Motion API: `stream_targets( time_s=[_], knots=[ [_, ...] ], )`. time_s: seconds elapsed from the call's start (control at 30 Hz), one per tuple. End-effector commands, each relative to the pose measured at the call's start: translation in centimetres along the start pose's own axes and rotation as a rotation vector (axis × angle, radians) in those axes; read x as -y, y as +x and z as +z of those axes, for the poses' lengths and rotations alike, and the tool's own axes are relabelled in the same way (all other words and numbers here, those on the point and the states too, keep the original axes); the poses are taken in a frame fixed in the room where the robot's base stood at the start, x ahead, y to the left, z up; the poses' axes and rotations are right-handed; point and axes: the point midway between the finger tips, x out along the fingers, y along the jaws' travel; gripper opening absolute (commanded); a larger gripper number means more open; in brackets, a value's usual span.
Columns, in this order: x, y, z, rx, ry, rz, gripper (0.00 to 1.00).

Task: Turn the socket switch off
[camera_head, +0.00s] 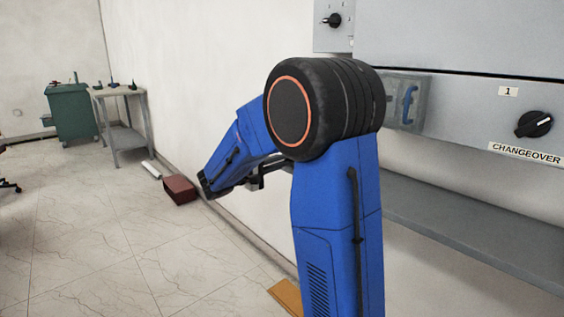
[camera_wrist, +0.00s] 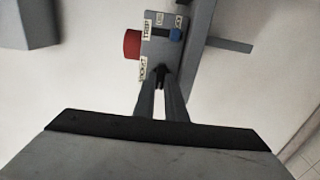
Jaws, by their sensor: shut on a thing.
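In the wrist view, a small grey switch box (camera_wrist: 154,47) has a red button (camera_wrist: 132,44) on its left side and a blue part (camera_wrist: 176,35) at its right. A label reading SOCKET (camera_wrist: 142,68) is on its lower left edge. The socket switch (camera_wrist: 160,71) is a small black piece near that label, partly hidden by the fingers. My gripper (camera_wrist: 160,80) is shut on this black switch at the box's lower edge. The switch's position is not clear. In the head view my blue arm hides the box and the fingertips.
In the head view, a grey cabinet with a black CHANGEOVER knob (camera_head: 534,124) and a blue handle (camera_head: 409,104) stands at right. A black rotary switch (camera_head: 332,20) is above. A grey ledge (camera_head: 470,230) runs below.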

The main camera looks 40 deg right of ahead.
Motion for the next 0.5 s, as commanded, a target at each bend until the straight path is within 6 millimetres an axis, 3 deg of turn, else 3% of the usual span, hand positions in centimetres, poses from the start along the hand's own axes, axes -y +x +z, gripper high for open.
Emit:
stream_targets(
  time_s=[0.43,0.47,0.5],
  knots=[
    [0.08,-0.06,-0.09,-0.003,-0.010,-0.001,0.00],
    [0.08,-0.06,-0.09,-0.003,-0.010,-0.001,0.18],
    [0.08,-0.05,-0.08,-0.002,-0.009,-0.001,0.28]
  ],
)
